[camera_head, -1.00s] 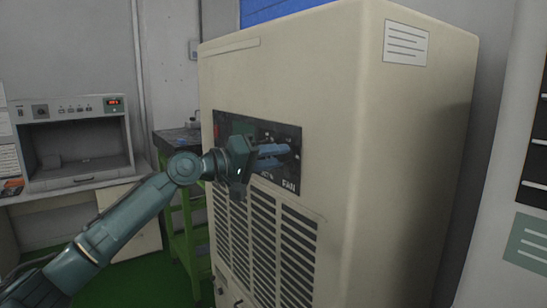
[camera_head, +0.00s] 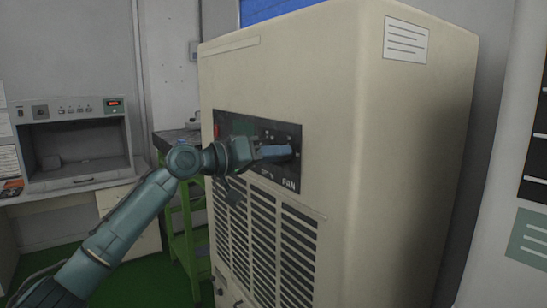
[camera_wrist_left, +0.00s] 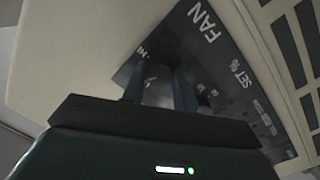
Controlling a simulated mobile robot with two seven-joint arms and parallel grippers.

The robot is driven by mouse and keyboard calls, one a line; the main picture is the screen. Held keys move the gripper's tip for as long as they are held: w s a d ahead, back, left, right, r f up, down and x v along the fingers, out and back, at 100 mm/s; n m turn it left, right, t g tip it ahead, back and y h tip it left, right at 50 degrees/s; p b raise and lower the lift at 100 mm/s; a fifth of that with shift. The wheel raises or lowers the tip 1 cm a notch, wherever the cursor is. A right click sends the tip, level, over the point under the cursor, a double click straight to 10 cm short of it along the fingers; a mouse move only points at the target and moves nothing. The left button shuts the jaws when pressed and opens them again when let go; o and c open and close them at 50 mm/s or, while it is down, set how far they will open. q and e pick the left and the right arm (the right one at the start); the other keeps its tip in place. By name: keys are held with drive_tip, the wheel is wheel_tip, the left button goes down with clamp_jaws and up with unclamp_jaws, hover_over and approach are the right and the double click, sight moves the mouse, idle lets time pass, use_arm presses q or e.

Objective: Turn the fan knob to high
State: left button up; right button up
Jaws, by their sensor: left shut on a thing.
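The dark control panel (camera_head: 287,172) is on the front of a large beige cabinet (camera_head: 290,80). The word FAN is printed near its lower right corner, and the lettering also shows on the panel in the wrist view (camera_wrist_left: 225,55). My left gripper (camera_head: 287,152) reaches in from the left, with its blue-grey fingers at the panel just above the FAN label. The fingers are shut on the fan knob, which they mostly hide. In the left wrist view, the two dark fingers (camera_wrist_left: 160,75) stand against the panel beside the FAN lettering. The knob's setting cannot be read. My right gripper is not in view.
Louvred vents (camera_head: 262,240) lie below the panel, close under my gripper. A green stand (camera_head: 185,225) is left of the cabinet behind my arm. A grey bench unit (camera_head: 80,150) stands at the far left. A pale panel (camera_head: 505,170) stands at the right.

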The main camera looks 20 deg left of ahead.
use_arm(q)
drive_tip(key=shift+s+d+r+m+y, duration=0.1)
drive_tip(key=shift+m+y, duration=0.3)
drive_tip(key=shift+m, duration=2.55)
drive_tip(key=shift+m+y, duration=0.4)
drive_tip(key=shift+m, duration=2.55)
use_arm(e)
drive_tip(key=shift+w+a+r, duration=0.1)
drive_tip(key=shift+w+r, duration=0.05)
use_arm(q)
drive_tip(key=o, duration=1)
drive_tip(key=shift+c, duration=0.2)
